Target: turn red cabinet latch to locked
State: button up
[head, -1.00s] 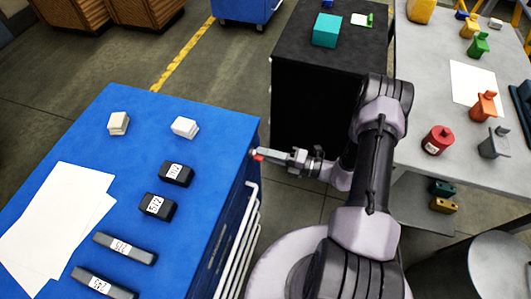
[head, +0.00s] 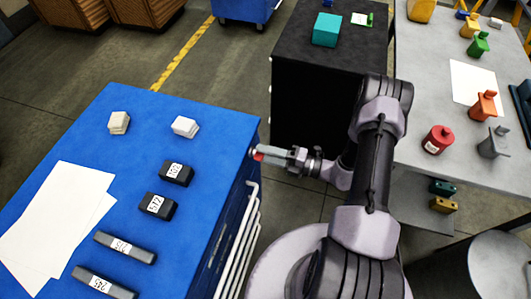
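The red cabinet latch (head: 258,154) is a small red piece at the upper right edge of the blue cabinet (head: 215,118), on the side facing my arm. My gripper (head: 263,153) reaches in level from the right, with its fingertips at the latch. The fingers appear closed around the red piece, which shows at their tips. The fingers hide part of the latch, and its lock markings cannot be read from here.
Blocks, dark labelled pieces (head: 158,206) and paper sheets (head: 60,215) lie on the blue top. White rails (head: 243,235) run down the cabinet's side below my gripper. A black cabinet (head: 308,110) stands behind, and a grey table (head: 440,75) is at right.

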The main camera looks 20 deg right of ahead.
dwell(0.3)
jog(key=p+v, duration=0.2)
jog(key=v, duration=1.5)
jog(key=shift+s+d+p, duration=0.15)
jog(key=shift+p, duration=0.15)
jog(key=w+a+r+n+g+h, duration=0.1)
jog(key=a+r+n+g, duration=0.2)
jog(key=r+n, duration=0.3)
jog(key=a+r+n+g+h, duration=0.1)
jog(key=a+r+n+g, duration=0.25)
jog(key=r+n, duration=0.25)
jog(key=w+a+r+n+g+h, duration=0.1)
jog(key=a+r+n+g+h, duration=0.1)
jog(key=r+n+g, duration=0.3)
jog(key=s+a+r+n+t+h, duration=0.3)
jog(key=r+n, duration=0.5)
jog(key=n, duration=0.3)
jog(key=s+a+r+n+t+h, duration=0.3)
jog(key=s+a+r+n+h, duration=0.2)
jog(key=s+a+r+n, duration=0.2)
notch_tip(320, 180, up, 2)
jog(key=n, duration=0.4)
jog(key=shift+s+a+t+h, duration=0.3)
jog(key=shift+a+t, duration=0.05)
jog(key=shift+a, duration=0.05)
